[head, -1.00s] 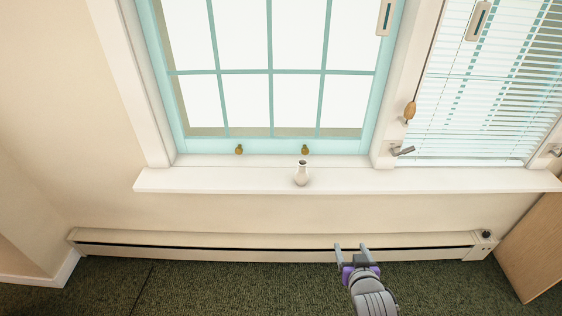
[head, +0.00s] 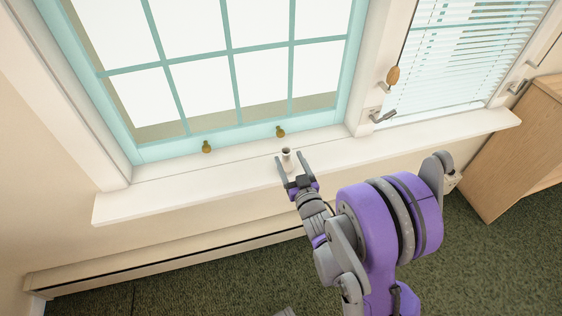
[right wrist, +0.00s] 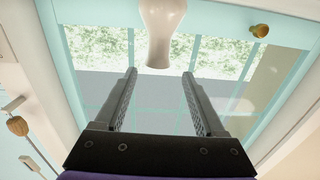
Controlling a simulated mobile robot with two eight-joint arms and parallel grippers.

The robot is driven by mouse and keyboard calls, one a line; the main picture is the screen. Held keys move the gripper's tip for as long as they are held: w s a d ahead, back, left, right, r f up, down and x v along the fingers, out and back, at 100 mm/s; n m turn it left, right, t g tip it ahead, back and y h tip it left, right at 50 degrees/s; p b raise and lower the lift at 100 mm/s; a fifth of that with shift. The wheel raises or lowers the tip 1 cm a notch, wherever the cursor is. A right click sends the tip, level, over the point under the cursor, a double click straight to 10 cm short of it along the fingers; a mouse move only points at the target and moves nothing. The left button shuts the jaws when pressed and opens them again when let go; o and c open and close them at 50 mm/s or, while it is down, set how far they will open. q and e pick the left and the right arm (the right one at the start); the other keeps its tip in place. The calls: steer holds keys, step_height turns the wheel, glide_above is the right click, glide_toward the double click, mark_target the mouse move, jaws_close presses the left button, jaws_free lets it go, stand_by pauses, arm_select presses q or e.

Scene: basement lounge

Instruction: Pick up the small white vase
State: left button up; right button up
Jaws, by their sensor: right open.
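The small white vase (head: 287,154) stands upright on the white window sill in the head view, its lower part partly hidden by my gripper. My right gripper (head: 291,160) is open, with its fingers pointing at the window and their tips close to either side of the vase. In the right wrist view, the vase (right wrist: 161,25) appears upside down at the top centre. It lies in line with the gap between the open fingers of my right gripper (right wrist: 159,73), around or just beyond the tips. Nothing is held. My left gripper is not seen.
The window sill (head: 400,148) is otherwise clear on both sides. The teal window frame (head: 240,133) with two brass knobs stands close behind the vase. A baseboard heater (head: 150,262) runs below. A wooden cabinet (head: 515,150) stands at the right.

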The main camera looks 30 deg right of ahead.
mark_target(285, 148)
steer(key=x, duration=0.8)
steer(key=shift+d+f, duration=0.2)
steer(key=shift+f, duration=0.2)
jaws_close()
stand_by(1.0)
